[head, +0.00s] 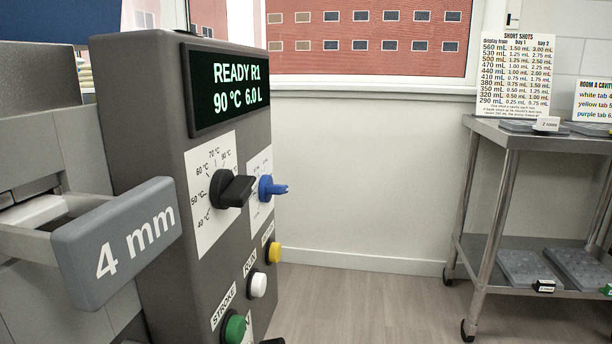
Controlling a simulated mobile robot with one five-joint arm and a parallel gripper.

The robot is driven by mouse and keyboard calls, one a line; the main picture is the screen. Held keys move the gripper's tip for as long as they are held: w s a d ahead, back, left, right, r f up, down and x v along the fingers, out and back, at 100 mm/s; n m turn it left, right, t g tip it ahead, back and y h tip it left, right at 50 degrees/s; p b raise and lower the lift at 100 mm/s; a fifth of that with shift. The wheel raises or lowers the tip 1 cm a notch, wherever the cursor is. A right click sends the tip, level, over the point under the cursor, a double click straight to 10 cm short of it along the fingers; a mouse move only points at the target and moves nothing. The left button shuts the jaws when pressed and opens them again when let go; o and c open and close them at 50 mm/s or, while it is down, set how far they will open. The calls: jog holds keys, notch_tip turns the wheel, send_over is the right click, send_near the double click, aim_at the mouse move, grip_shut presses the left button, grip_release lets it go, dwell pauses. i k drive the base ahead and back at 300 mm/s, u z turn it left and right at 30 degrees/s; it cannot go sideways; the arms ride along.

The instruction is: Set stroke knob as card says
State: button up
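The grey machine panel (165,130) stands at left. Its black knob (232,190) sits on a dial marked in °C, its handle pointing right. A blue knob (267,188) sits on a second white dial (255,162), seen edge-on, its marks unreadable. The SHORT SHOTS card (515,75) lists mL values for bay 1 and bay 2. A second card (596,104), cut off at the right, lists white, yellow and purple tabs. My gripper is not in view.
The display (228,88) reads READY R1, 90 °C, 6.0 L. A grey block marked 4 mm (120,240) juts out at left. White (258,285) and yellow (274,252) buttons are on the panel. A metal cart (540,143) holds trays at right. The floor (350,300) between is clear.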

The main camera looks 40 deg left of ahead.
aim_at(266, 189)
jog(key=u, duration=1.95)
